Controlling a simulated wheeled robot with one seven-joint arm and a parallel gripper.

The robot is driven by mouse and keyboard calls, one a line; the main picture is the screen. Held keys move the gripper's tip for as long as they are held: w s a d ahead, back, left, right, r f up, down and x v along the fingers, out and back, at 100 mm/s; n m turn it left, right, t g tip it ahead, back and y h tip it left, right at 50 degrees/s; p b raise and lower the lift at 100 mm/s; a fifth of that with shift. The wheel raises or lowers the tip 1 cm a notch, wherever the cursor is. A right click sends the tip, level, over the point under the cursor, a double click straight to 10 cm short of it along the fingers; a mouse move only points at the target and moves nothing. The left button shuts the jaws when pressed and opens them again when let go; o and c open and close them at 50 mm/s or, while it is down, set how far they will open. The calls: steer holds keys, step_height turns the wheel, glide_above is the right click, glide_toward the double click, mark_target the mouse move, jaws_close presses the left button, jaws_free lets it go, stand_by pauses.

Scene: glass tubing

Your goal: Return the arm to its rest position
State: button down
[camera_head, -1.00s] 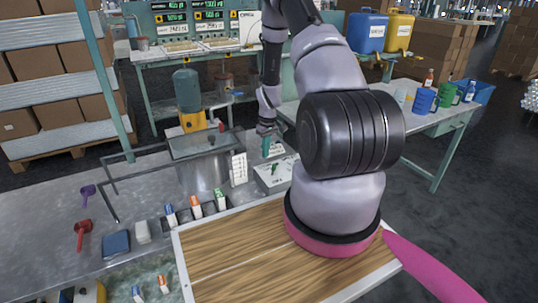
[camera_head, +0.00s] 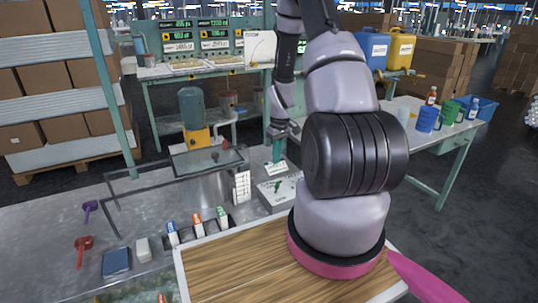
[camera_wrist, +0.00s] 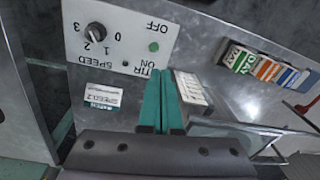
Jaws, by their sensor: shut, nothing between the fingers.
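My gripper (camera_head: 277,158) has two teal fingers pressed together with nothing between them. In the head view it points down just behind a white control box (camera_head: 280,194) on the metal bench. My arm is bent and reaches out from the near right side. In the wrist view the shut fingers (camera_wrist: 167,72) lie beside the control box (camera_wrist: 118,35), which has a speed knob and a green off/stir button. Whether the fingertips touch anything I cannot tell.
Red and purple scoops (camera_head: 83,246) lie at left. A side table (camera_head: 447,140) with containers stands at right.

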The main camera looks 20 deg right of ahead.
steer(key=s+a+r+m+t, duration=0.2)
steer(key=a+r, duration=0.2)
steer(key=r, duration=0.9)
steer(key=s+a+r+m+t, duration=0.1)
steer(key=a+r, duration=0.2)
steer(key=r, duration=1)
steer(key=s+a+r+m+t, duration=0.2)
steer(key=s+a+r, duration=0.2)
steer(key=s+r, duration=0.4)
steer(key=s+a+r+m+t+y, duration=0.1)
steer(key=s+a+r, duration=0.3)
steer(key=s+r, duration=0.4)
steer(key=shift+s+m+t, duration=0.4)
steer(key=shift+s+t, duration=0.1)
steer(key=shift+s, duration=0.6)
